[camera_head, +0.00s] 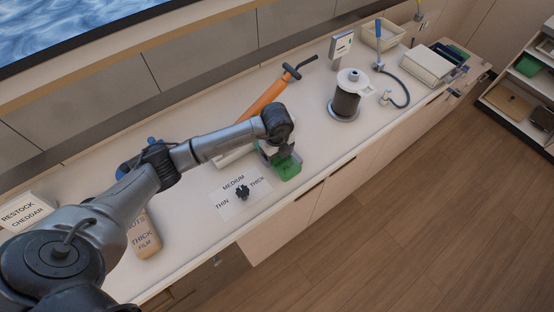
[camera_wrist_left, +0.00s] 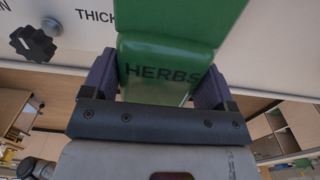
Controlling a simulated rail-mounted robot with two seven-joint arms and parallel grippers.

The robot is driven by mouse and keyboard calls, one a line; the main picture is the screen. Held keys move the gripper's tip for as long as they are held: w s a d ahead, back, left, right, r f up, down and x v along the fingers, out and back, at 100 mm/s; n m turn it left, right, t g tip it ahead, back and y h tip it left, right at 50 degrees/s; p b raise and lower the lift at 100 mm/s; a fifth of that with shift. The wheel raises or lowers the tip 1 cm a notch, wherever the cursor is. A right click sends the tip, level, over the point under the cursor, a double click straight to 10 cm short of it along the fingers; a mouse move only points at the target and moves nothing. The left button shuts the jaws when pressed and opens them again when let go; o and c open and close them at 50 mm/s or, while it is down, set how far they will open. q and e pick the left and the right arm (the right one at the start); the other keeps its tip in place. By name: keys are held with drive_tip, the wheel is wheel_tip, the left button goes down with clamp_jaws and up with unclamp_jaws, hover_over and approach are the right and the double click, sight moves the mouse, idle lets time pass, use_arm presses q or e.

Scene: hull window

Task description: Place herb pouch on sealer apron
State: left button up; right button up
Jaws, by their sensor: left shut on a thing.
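The green herb pouch (camera_head: 288,169) is at the middle of the counter in the head view, under my left gripper (camera_head: 281,152). In the left wrist view the pouch (camera_wrist_left: 160,72) shows the word HERBS and sits between the two fingers of my left gripper (camera_wrist_left: 152,92), which is shut on it. A white object (camera_head: 232,156), possibly part of the sealer, lies behind my left arm, mostly hidden. I cannot make out the sealer apron clearly, or whether the pouch touches a surface. My right gripper is not in view.
A white panel (camera_head: 228,205) marked THIN, MEDIUM, THICK bears a black dial (camera_head: 242,191). An orange-handled tool (camera_head: 265,97) lies behind the gripper. A dark canister (camera_head: 346,95) stands to the right. Bare counter lies right of the pouch.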

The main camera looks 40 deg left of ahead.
sight(277, 160)
use_arm(q)
drive_tip(key=shift+f, duration=1.95)
drive_tip(key=shift+f, duration=0.2)
drive_tip(key=o, duration=1.1)
